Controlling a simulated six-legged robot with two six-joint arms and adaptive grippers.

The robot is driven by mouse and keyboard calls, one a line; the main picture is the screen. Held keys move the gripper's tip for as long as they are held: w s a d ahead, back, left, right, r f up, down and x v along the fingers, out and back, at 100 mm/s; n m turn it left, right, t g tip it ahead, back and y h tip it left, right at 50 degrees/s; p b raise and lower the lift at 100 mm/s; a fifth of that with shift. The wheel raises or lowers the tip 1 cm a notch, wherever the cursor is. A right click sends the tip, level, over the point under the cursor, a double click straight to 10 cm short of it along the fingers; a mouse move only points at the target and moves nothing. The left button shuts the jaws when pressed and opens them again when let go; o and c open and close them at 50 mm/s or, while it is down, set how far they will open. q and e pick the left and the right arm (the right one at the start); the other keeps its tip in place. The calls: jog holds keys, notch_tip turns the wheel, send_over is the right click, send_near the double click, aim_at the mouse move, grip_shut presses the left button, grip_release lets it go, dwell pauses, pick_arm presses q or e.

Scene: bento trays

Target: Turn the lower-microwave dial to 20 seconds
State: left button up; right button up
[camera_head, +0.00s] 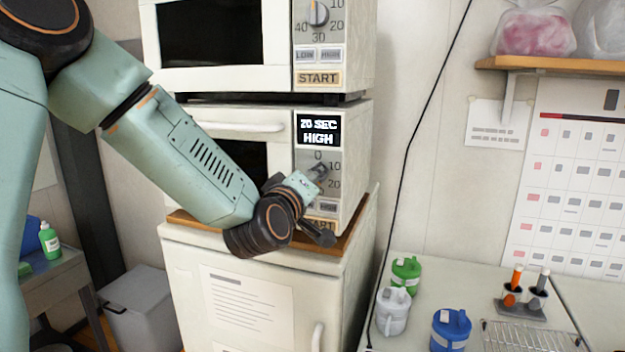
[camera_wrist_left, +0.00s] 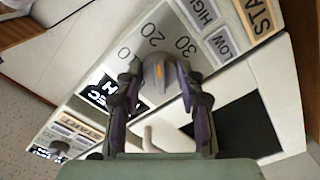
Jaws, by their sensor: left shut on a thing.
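The lower microwave (camera_head: 358,150) is white, and its display (camera_head: 318,130) reads 20 SEC HIGH. Its grey dial shows between my left gripper's fingers in the left wrist view (camera_wrist_left: 152,88), with an orange pointer mark facing roughly the printed 20. My left gripper (camera_head: 317,174) is shut on the dial, one finger on each side. In the head view the gripper covers most of the dial and part of its scale. My right gripper is in neither view.
Another microwave (camera_head: 280,78) is stacked above, with its own dial (camera_head: 317,13). Both stand on a white cabinet (camera_head: 190,262). A black cable (camera_head: 424,128) hangs to the right. A counter on the right holds lidded containers (camera_head: 451,329) and a tube rack (camera_head: 522,308).

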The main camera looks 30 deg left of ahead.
pick_arm(q)
jog(key=shift+f+n+b, duration=0.1)
jog(key=shift+n+b, duration=0.6)
jog(key=shift+b, duration=0.05)
jog(key=shift+c, duration=0.4)
jog(key=shift+n, duration=0.3)
jog(key=o, duration=1.2)
jog(key=shift+s, duration=0.2)
jog(key=shift+w, duration=0.1)
